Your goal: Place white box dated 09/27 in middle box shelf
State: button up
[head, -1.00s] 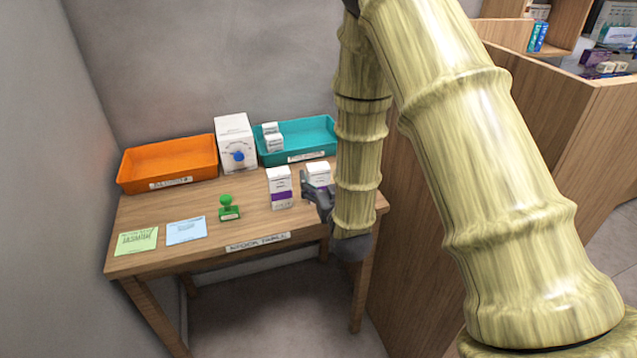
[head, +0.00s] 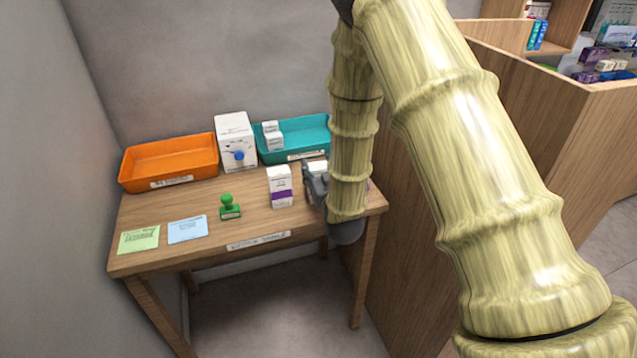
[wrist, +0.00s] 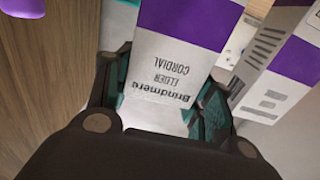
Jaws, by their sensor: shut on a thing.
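My gripper (head: 316,186) is at the right end of the stock table, shut on a white and purple box (head: 317,166). In the wrist view, the fingers (wrist: 160,100) press on both sides of this box (wrist: 165,70), which reads "Brindmere Elder Cordial". No 09/27 date is readable on it. In the head view, my gripper and arm hide most of it, and I cannot tell whether it touches the table. A second white and purple box (head: 280,188) stands upright to its left; a similar box (wrist: 285,75) shows at the right in the wrist view. I cannot identify a middle box shelf.
The wooden table (head: 200,245) holds an orange tray (head: 170,163), a teal tray (head: 310,140) with small white boxes, a white carton (head: 236,140), a green stamp (head: 229,207) and two cards. A wooden partition (head: 500,150) stands at right, with stocked shelving (head: 545,12) behind.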

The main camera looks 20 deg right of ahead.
jog(key=shift+c, duration=1)
